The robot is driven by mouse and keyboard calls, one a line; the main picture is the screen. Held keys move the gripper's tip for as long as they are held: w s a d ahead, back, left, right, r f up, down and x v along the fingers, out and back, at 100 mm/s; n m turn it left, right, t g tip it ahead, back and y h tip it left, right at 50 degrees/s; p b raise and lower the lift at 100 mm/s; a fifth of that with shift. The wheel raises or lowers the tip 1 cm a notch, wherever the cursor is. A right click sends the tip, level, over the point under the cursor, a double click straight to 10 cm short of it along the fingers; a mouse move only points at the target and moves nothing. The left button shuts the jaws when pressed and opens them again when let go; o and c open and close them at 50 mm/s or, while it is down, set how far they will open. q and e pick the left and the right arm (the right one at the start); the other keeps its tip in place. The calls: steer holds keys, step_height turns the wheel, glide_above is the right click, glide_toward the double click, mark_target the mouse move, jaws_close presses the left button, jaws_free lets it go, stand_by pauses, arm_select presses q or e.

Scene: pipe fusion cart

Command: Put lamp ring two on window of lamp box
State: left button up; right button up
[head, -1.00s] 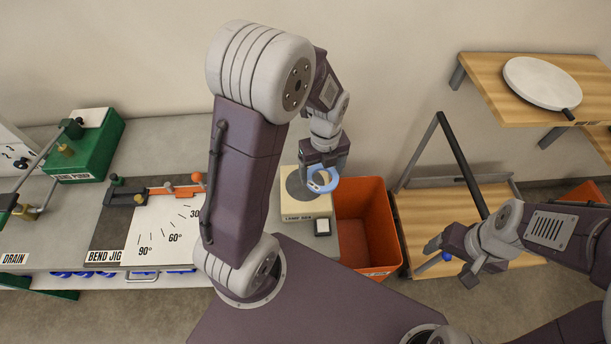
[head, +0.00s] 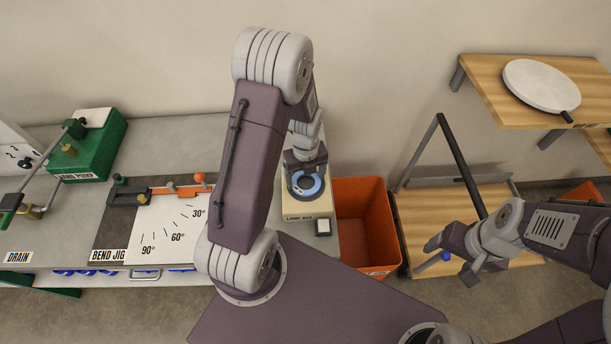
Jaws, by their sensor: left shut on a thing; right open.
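The lamp box (head: 304,211) is a cream box with a dark round window on top, at the right end of the bench. My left gripper (head: 306,174) is over the box, pointing down, shut on a blue ring (head: 307,186), lamp ring two as far as I can tell. The ring lies over the window area; whether it touches the window I cannot tell. The gripper and ring hide most of the window. My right gripper (head: 452,256) is open at the right, away from the box.
An orange bin (head: 366,225) stands right of the lamp box. A small dark block with a white top (head: 323,226) sits at the box's front right. The bend jig (head: 160,235) and a green block (head: 95,148) are left. A wooden shelf (head: 490,85) holds a white disc (head: 541,85).

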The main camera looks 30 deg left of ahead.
arm_select(q)
steer(key=shift+f, duration=0.2)
steer(key=o, duration=1.3)
steer(key=shift+r, duration=0.15)
steer(key=shift+r, duration=0.25)
step_height(320, 180, up, 12)
steer(key=s+d+f+n, duration=0.1)
steer(key=s+n, duration=0.2)
steer(key=n, duration=0.6)
steer(key=s+d+n, duration=0.2)
steer(key=s+n, duration=0.1)
steer(key=n, duration=0.6)
steer(key=s+d+f+n+t, duration=0.1)
steer(key=s+d+n, duration=0.1)
steer(key=n, duration=0.7)
steer(key=shift+s+d+f+b, duration=0.15)
steer(key=shift+s+f+b, duration=0.15)
steer(key=shift+s, duration=0.1)
